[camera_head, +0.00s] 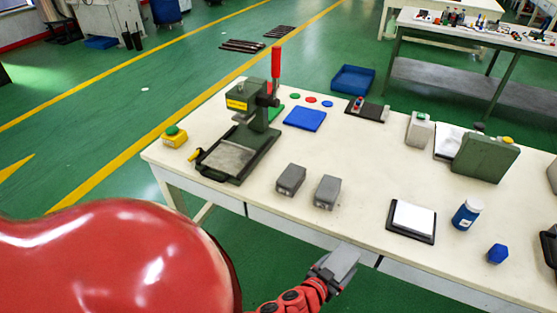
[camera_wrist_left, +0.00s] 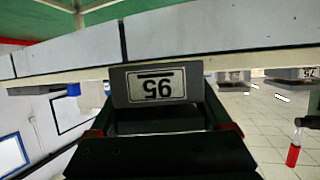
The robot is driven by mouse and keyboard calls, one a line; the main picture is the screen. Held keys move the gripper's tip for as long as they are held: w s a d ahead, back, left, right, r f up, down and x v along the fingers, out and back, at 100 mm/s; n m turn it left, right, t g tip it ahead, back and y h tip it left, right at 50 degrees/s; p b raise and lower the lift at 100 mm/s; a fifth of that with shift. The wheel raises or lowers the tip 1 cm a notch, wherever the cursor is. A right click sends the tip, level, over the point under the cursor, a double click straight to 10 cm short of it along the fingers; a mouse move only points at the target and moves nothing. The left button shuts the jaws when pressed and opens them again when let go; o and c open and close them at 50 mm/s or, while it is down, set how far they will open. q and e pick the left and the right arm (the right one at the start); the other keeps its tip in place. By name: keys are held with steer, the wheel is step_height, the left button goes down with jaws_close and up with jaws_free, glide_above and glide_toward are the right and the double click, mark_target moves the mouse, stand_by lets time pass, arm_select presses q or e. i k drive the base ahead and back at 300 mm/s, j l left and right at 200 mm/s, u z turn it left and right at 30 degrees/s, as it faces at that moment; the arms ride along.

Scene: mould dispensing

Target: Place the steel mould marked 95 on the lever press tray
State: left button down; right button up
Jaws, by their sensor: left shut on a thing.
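My left gripper (camera_head: 328,272) is shut on a grey steel mould (camera_head: 343,261), held at the front edge of the table. In the left wrist view the held mould (camera_wrist_left: 156,86) shows a plate reading 95, upside down, between the fingers. The green lever press (camera_head: 243,108) with a red lever stands at the left of the table, and its grey tray (camera_head: 229,157) looks empty. The press is well up and left of my gripper in the head view. My right gripper is not in view.
Two grey moulds, a left one (camera_head: 290,179) and a right one (camera_head: 327,192), stand between the press and my gripper. A scale (camera_head: 412,219), a blue-labelled bottle (camera_head: 466,214) and a green box (camera_head: 485,157) stand to the right. The tabletop (camera_head: 350,150) has clear room mid-table.

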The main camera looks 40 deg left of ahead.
mark_target(229, 158)
steer(key=k+j, duration=0.15)
steer(key=j, duration=0.2)
steer(key=k+j, duration=0.1)
steer(key=j, duration=0.3)
steer(key=k+j, duration=0.15)
steer(key=j, duration=0.2)
steer(key=k+j, duration=0.1)
steer(key=j, duration=0.25)
steer(key=k+j, duration=0.15)
steer(key=j, duration=0.25)
steer(key=k+j, duration=0.1)
steer(key=j, duration=0.25)
steer(key=z, duration=0.05)
